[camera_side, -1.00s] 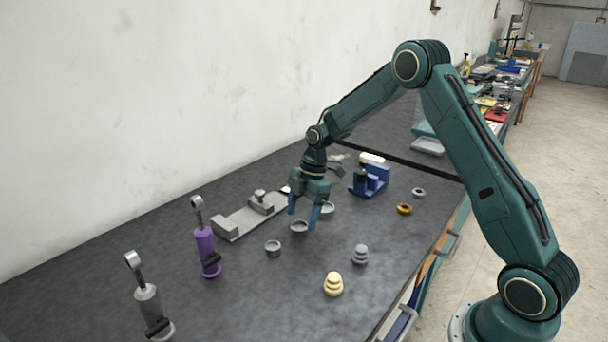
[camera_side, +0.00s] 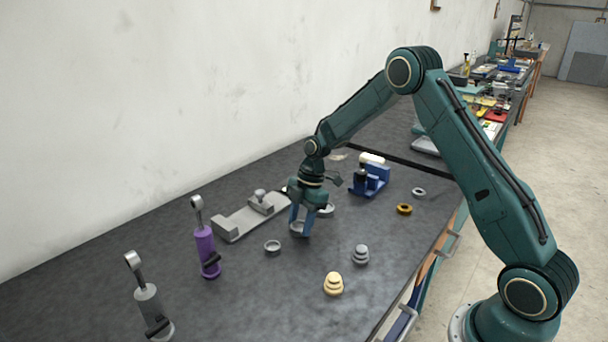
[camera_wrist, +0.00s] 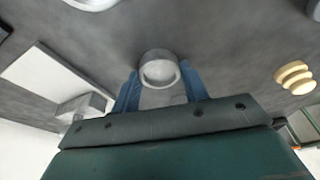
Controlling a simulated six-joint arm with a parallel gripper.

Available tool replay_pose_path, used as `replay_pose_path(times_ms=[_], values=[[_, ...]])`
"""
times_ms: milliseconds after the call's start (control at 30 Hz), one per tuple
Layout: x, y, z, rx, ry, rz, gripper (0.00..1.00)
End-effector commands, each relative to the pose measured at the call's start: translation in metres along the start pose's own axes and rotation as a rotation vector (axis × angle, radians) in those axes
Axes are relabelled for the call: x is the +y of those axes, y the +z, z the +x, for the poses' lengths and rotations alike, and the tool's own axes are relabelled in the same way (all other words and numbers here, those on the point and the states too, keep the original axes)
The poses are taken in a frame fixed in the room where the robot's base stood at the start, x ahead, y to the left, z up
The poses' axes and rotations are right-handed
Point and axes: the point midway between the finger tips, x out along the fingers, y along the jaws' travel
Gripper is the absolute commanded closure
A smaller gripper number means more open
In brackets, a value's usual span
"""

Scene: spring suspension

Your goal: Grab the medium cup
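The medium grey cup (camera_side: 297,229) stands on the dark bench, the middle one of three round cups in a row. My gripper (camera_side: 300,229) is down at it, pointing at the bench, with its blue fingers on either side of the cup. In the wrist view the cup (camera_wrist: 158,70) sits between the two fingertips of my gripper (camera_wrist: 159,70), which are very close to its sides. I cannot tell whether they touch it. The smaller cup (camera_side: 272,247) stands in front to the left. The larger cup (camera_side: 326,210) is just behind, partly hidden by my gripper.
A grey fixture plate (camera_side: 240,222) lies to the left, with a purple shock absorber (camera_side: 206,250) and a grey one (camera_side: 150,308) nearer. A blue holder (camera_side: 370,183) stands behind. Cream (camera_side: 333,285) and grey (camera_side: 360,255) stacked pieces stand in front. The near middle bench is clear.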

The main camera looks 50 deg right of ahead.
Motion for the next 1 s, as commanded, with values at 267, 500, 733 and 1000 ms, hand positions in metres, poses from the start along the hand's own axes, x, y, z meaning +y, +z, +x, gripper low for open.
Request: replay_pose_path(times_ms=[267,500,733,1000], values=[[0.000,0.000,0.000,0.000,0.001,0.000,0.80],[0.001,-0.002,-0.007,0.000,0.003,0.000,0.80],[0.001,-0.009,-0.031,0.000,0.004,-0.002,0.80],[0.001,-0.022,-0.082,0.000,0.007,-0.002,0.80]])
